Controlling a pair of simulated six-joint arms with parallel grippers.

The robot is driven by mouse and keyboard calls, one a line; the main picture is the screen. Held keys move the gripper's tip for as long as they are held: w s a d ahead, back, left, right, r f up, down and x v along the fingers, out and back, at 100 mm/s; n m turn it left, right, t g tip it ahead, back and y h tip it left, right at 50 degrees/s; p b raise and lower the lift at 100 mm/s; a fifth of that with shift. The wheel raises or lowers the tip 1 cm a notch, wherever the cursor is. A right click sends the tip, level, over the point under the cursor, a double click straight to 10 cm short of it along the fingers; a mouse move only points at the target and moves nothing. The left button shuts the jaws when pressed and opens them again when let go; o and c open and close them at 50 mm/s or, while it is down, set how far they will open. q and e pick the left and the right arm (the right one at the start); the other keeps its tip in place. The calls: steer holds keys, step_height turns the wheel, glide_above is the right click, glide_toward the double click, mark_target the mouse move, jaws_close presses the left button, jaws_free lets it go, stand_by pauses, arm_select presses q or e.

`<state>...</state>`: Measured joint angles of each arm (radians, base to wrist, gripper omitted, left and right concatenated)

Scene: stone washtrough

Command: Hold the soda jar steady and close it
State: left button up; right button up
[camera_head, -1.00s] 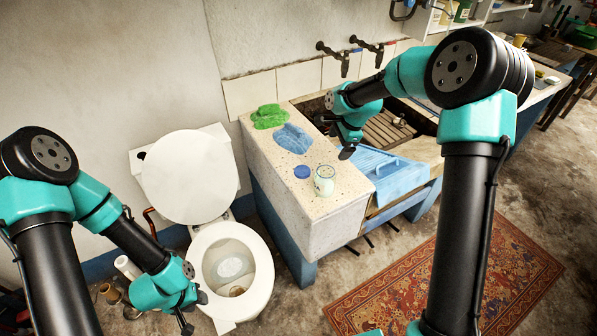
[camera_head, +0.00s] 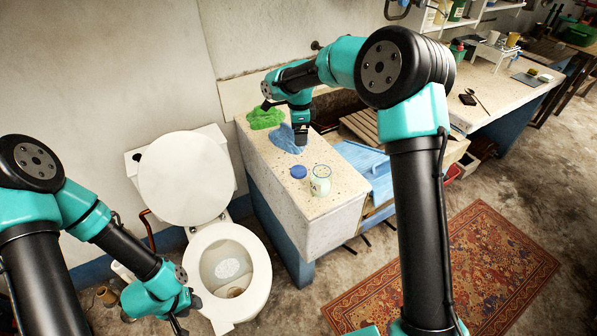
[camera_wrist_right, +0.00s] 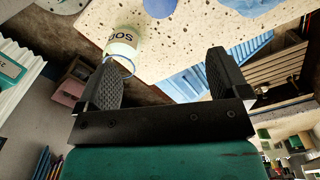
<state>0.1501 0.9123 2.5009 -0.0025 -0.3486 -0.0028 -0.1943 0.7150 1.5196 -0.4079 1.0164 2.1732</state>
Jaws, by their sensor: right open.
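The soda jar (camera_head: 320,181) is a small glass jar with a pale label, standing upright near the front edge of the stone counter. Its blue lid (camera_head: 298,172) lies flat on the counter just left of it. The right wrist view also shows the jar (camera_wrist_right: 123,42), with part of its lettering, and the lid (camera_wrist_right: 160,8) at the top edge. My right gripper (camera_head: 284,122) is open and empty above the counter, behind the jar and lid; its two spread fingers (camera_wrist_right: 165,80) show in the wrist view. My left gripper (camera_head: 187,314) is low beside the toilet, open and empty.
A green cloth (camera_head: 266,117) and a blue cloth (camera_head: 287,139) lie on the counter behind the lid. A blue washboard-like panel (camera_head: 368,165) leans over the trough at right. The toilet (camera_head: 232,270) stands at left. The counter's front left is clear.

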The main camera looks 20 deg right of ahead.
glide_above(299, 170)
step_height(299, 170, down, 12)
stand_by(0.4)
steer(key=shift+f, duration=2.65)
steer(key=c, duration=1)
steer(key=shift+o, duration=0.2)
steer(key=shift+r, duration=0.15)
step_height(299, 170, up, 10)
